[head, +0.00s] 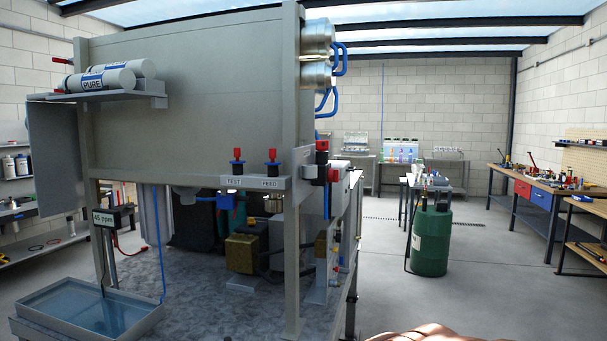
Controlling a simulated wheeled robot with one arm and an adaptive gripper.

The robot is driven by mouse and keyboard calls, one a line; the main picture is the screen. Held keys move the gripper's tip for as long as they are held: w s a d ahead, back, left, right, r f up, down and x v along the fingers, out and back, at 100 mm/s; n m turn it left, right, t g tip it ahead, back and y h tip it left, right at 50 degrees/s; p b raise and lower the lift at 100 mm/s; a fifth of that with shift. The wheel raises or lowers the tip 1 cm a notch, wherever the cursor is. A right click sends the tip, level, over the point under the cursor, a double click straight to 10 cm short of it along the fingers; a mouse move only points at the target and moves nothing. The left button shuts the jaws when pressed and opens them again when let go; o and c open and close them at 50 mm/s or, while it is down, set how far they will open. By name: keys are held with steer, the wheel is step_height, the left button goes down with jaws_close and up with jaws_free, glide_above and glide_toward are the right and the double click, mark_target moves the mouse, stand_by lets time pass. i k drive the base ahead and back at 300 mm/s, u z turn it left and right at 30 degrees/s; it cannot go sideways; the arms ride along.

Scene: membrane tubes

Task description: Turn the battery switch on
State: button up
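A small red part (333,174) sits on a grey box at the right post of the grey machine frame; it may be the battery switch, but it is too small to tell its type or position. A black and red fitting (322,150) is just above it, on the same post. Two red-topped valves stand on a ledge, one over the label TEST (237,155) and one over FEED (272,156). My gripper is not in view.
The grey machine frame (200,65) stands on a bench with a shallow water tray (85,315) and a 45 ppm display (110,217). A green tank (430,240) stands to the right. Workbenches line the walls. Bare floor (470,290) is open at right.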

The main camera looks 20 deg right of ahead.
mark_target(333, 175)
steer(key=k, duration=0.5)
steer(key=z, duration=1.7)
steer(key=i, duration=1.1)
steer(key=u, duration=2.3)
